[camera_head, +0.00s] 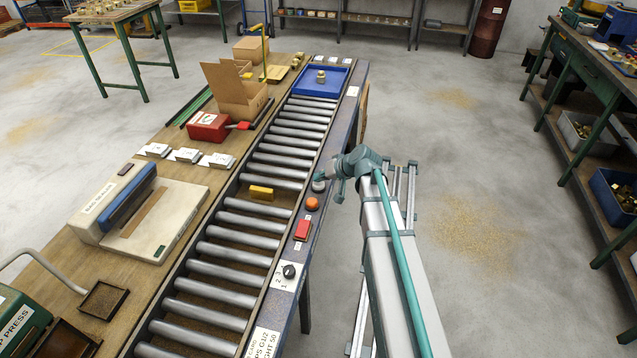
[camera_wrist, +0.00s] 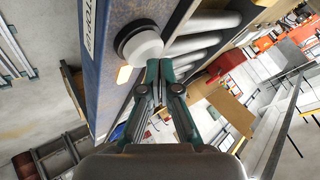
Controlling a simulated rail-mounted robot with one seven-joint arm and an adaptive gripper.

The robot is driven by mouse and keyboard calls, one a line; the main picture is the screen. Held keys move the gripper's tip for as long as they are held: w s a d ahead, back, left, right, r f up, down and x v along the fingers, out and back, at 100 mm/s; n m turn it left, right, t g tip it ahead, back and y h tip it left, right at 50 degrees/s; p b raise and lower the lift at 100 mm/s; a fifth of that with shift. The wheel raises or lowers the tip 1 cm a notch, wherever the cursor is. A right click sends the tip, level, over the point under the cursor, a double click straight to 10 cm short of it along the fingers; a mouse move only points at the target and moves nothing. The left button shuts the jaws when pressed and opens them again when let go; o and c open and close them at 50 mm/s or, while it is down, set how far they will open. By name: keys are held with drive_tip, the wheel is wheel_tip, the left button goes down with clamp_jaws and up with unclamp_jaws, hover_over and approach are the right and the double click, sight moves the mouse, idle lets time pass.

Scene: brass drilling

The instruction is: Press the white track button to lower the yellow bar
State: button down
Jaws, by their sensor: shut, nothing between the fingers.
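The white track button (camera_head: 318,186) is on the blue side rail of the roller track. In the wrist view the white button (camera_wrist: 143,46) is large, round and dark-collared, just left of my fingertips. My gripper (camera_head: 322,177) is shut and empty beside the button; in the wrist view its fingertips (camera_wrist: 159,66) sit close together. I cannot tell whether they touch the button. In the head view my gripper partly hides the button.
An orange button (camera_head: 312,203), a red switch (camera_head: 303,230) and a black dial (camera_head: 289,271) line the same rail. A blue tray (camera_head: 320,80) sits at the track's far end. A bag sealer (camera_head: 140,212) and open carton (camera_head: 236,92) stand left of the track.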

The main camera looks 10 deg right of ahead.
sight(320, 184)
drive_tip(key=shift+f, duration=0.35)
drive_tip(key=shift+r, duration=0.1)
idle(0.3)
drive_tip(key=shift+r, duration=0.7)
drive_tip(key=shift+r, duration=0.15)
drive_tip(key=shift+r+p, duration=1.3)
drive_tip(key=shift+r, duration=1.55)
